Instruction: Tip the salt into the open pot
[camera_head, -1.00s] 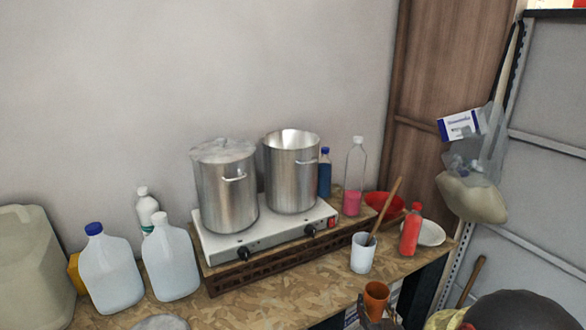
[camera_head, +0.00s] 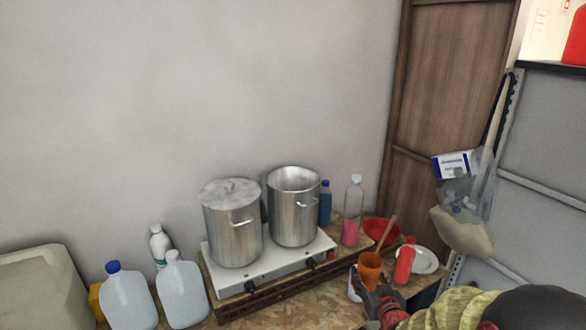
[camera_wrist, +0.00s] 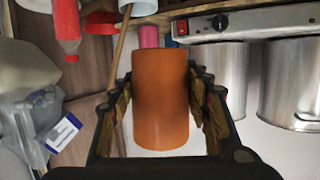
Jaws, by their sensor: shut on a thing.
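An orange cup (camera_head: 370,270) is in my gripper (camera_head: 377,298), whose fingers sit on both sides of it. In the wrist view the cup (camera_wrist: 160,100) fills the space between the fingers; its contents are hidden there, and I see no salt. The open pot (camera_head: 295,212) is the right one of two steel pots on the white hotplate (camera_head: 270,262). My gripper is in front of it and to its right, over the table's front part. The left pot (camera_head: 232,230) has a lid on.
A white mug (camera_head: 354,285) with a wooden stick is partly hidden behind my gripper. A red bottle (camera_head: 404,262), a white plate (camera_head: 425,262), a red bowl (camera_head: 382,231) and a pink-filled bottle (camera_head: 351,215) stand right of the hotplate. Jugs (camera_head: 130,298) stand left.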

